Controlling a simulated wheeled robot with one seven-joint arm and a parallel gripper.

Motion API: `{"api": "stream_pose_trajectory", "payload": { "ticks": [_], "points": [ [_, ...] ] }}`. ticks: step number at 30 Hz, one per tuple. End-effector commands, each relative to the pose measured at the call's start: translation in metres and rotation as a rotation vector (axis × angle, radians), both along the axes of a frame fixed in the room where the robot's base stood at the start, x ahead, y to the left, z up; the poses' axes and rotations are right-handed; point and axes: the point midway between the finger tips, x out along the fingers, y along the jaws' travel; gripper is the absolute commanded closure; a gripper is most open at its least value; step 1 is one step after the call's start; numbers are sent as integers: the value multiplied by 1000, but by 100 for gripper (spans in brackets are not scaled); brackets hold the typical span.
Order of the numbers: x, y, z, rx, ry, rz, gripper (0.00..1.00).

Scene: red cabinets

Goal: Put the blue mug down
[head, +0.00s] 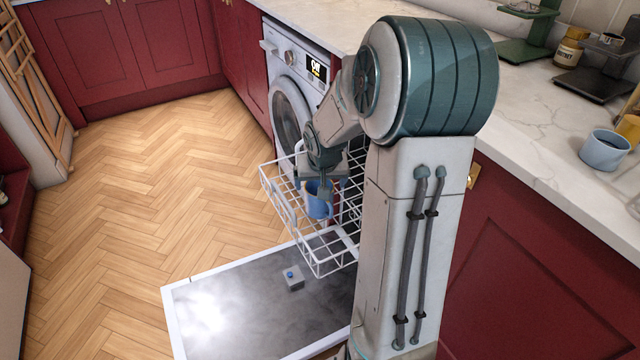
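A blue mug (316,207) is at my gripper (325,189), over the white wire dishwasher rack (326,262). My gripper points down at the mug's top, and a finger shows at its rim. The gripper appears shut on the mug, though my arm hides part of the grip. I cannot tell whether the mug touches the rack's floor. A second, lighter blue cup (604,152) stands on the marble counter at the right.
The rack is pulled out above the open dishwasher door (240,310). A washing machine (295,90) stands behind the rack. The marble counter (530,110) runs along the right, with a jar (571,48) and scales farther back. The wooden floor (150,180) at left is clear.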

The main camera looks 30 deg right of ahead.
Motion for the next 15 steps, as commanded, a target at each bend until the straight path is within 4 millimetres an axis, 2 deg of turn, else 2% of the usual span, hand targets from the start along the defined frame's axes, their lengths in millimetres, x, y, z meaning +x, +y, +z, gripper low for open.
{"api": "stream_pose_trajectory", "payload": {
  "ticks": [1, 3, 7, 10, 13, 15],
  "points": [
    [-3, 1, 11, -1, -1, -1, 10],
    [-6, 2, 18, -1, -1, -1, 10],
    [-11, 5, 25, -2, 3, 3, 10],
    [-21, 16, 32, -14, 23, 25, 10],
    [-44, 38, 44, -36, 65, 71, 10],
    [-68, 57, 54, -49, 104, 112, 10]
  ]
}}
